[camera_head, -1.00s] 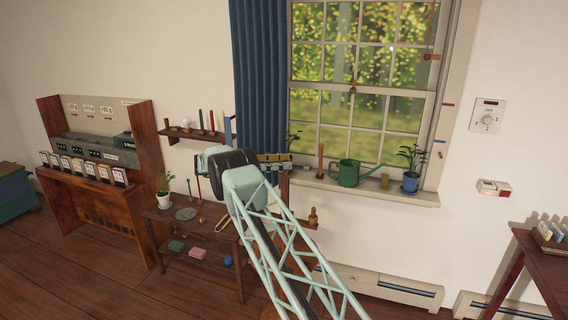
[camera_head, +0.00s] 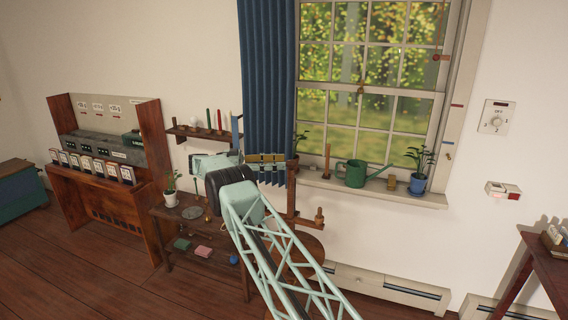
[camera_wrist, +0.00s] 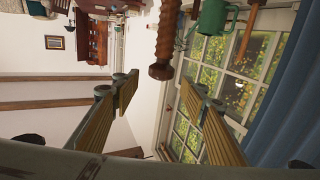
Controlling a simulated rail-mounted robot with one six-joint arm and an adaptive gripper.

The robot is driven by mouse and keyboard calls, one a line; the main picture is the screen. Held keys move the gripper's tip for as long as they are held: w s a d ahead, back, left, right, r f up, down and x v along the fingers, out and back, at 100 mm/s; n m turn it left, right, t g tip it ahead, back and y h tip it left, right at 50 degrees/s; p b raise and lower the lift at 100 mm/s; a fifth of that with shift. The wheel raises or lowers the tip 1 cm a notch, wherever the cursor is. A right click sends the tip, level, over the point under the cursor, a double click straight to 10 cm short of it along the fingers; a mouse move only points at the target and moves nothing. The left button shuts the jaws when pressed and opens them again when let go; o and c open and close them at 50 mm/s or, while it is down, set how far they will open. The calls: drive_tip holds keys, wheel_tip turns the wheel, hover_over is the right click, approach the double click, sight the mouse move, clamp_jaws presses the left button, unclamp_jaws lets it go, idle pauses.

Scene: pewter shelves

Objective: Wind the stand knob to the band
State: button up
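A dark wooden stand (camera_head: 291,200) rises by the round-topped table below the window, with a side arm at its lower part. A small turned wooden knob (camera_head: 319,215) sits at the right end of that arm. In the wrist view a ridged wooden spindle with a flared end (camera_wrist: 161,70) hangs between and beyond my fingertips; it may be this stand's part. I cannot make out a band. My gripper (camera_head: 286,165) is open and empty, its two ochre ridged pads spread apart. The wrist view also shows my gripper (camera_wrist: 161,90) with nothing between the pads.
A small table with a potted plant (camera_head: 172,190) stands left of my arm. A wall shelf (camera_head: 195,132) with candles is above it. The sill holds a green watering can (camera_head: 355,174) and a plant in a blue pot (camera_head: 415,184). Floor at front left is clear.

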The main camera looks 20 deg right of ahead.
drive_tip(key=shift+v, duration=1)
